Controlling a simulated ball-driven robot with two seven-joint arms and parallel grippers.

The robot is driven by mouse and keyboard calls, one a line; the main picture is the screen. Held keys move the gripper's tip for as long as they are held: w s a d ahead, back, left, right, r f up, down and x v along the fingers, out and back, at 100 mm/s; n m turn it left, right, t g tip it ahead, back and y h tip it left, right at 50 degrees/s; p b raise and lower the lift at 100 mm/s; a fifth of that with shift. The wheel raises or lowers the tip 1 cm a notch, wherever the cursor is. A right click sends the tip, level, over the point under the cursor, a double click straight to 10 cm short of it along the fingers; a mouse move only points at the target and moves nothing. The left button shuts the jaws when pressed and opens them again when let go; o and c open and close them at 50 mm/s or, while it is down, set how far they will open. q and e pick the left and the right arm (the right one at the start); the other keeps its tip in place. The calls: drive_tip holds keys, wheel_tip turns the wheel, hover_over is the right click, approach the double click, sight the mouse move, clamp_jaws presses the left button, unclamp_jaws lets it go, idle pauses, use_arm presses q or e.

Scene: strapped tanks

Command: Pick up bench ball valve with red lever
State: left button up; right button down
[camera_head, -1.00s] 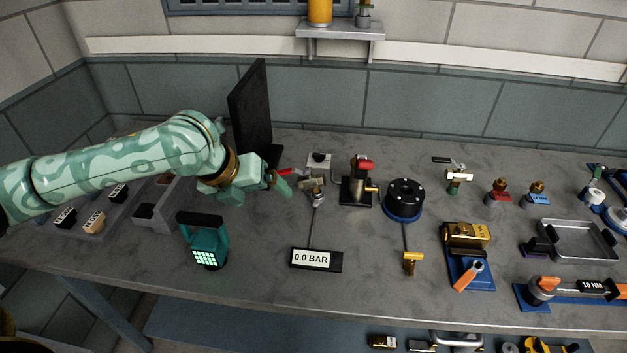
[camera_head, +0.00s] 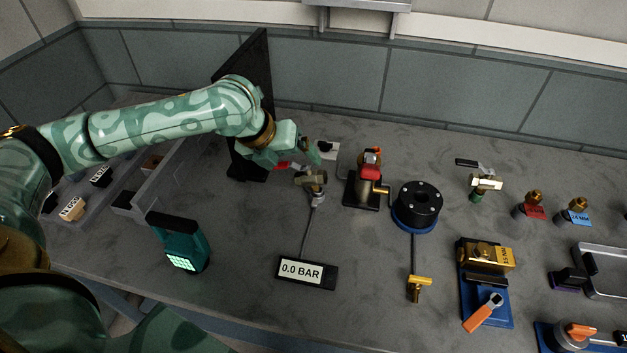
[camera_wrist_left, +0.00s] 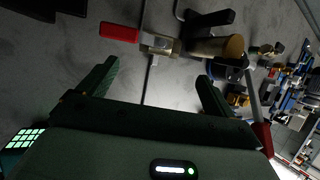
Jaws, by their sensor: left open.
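A small brass and grey valve (camera_head: 312,181) with a red lever (camera_head: 284,165) pointing left lies on the bench, with a thin line running to the gauge marked 0.0 BAR (camera_head: 306,272). Right of it, a second brass fitting with a red part on top (camera_head: 370,163) stands on a black base; I cannot tell which is the bench valve. My left gripper (camera_head: 309,154) is open and empty, just behind the small valve and apart from it. In the left wrist view the small valve (camera_wrist_left: 158,43) and its red lever (camera_wrist_left: 118,32) lie beyond the open fingers (camera_wrist_left: 158,72).
A black upright panel (camera_head: 245,85) stands behind my left arm. A teal lamp-like device (camera_head: 180,244) stands front left. A round black part (camera_head: 418,204) and a brass block on a blue base (camera_head: 486,255) are to the right. Bare bench lies around the gauge.

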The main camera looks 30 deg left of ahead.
sight(308, 175)
use_arm(q)
drive_tip(key=b+x, duration=0.1)
drive_tip(key=x, duration=0.3)
drive_tip(key=shift+w+f, duration=0.1)
drive_tip(key=shift+w, duration=0.05)
drive_tip(key=shift+w+f, duration=0.2)
drive_tip(key=shift+f, duration=0.25)
drive_tip(key=b+x, duration=0.2)
drive_tip(key=x, duration=0.3)
drive_tip(key=shift+w, duration=0.1)
drive_tip(key=shift+r, duration=0.1)
drive_tip(key=c, duration=1.3)
